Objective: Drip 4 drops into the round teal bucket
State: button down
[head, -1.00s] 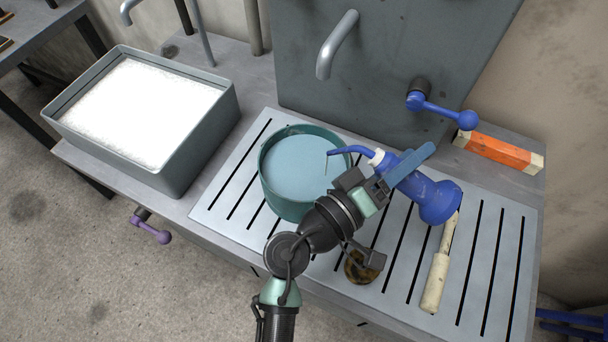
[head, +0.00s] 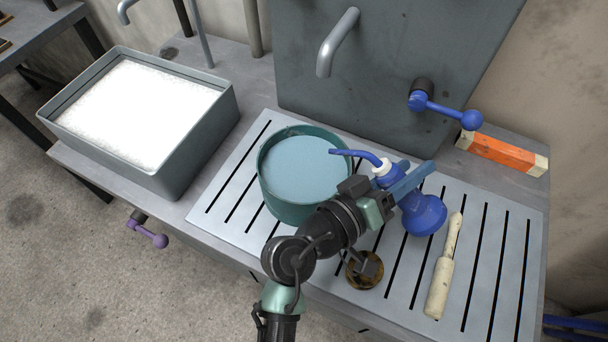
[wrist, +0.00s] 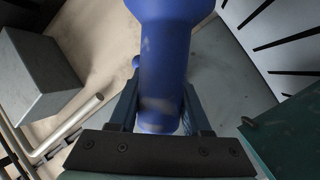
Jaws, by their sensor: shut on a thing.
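The round teal bucket (head: 268,190) stands on the slotted drain board and holds a pale blue content up near its rim. My gripper (head: 408,182) is shut on a blue squeeze bottle (head: 425,214) with a white collar and a bent blue spout. The bottle is right of the bucket and slightly tilted. Its spout tip (head: 333,152) is above the bucket's opening, near the back right rim. No drop shows at the tip now. In the wrist view the bottle (wrist: 162,60) sits between both fingers, and the teal bucket (wrist: 290,135) shows at lower right.
A grey basin (head: 188,150) with white content stands at left. A cream-handled tool (head: 440,280) and a round brown-black object (head: 364,276) lie on the drain board (head: 490,220). Behind are a bent tap (head: 336,45), a blue valve handle (head: 445,110) and an orange block (head: 497,152).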

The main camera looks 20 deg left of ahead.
notch_tip(320, 180, up, 6)
jog(key=p, duration=0.4)
jog(key=shift+r, duration=0.15)
jog(key=m+g+y+p, duration=0.1)
jog(key=m+y+p, duration=0.1)
jog(key=m, duration=0.1)
jog(key=m+g+y+p, duration=0.1)
jog(key=m+y+p, duration=0.1)
jog(key=m, duration=0.2)
jog(key=shift+p, duration=0.35)
dwell(0.4)
jog(key=s+r+p, duration=0.1)
jog(key=s+r, duration=0.2)
jog(key=s, duration=0.7)
jog(key=shift+a+p, duration=0.2)
jog(key=shift+p, duration=0.15)
dwell(0.6)
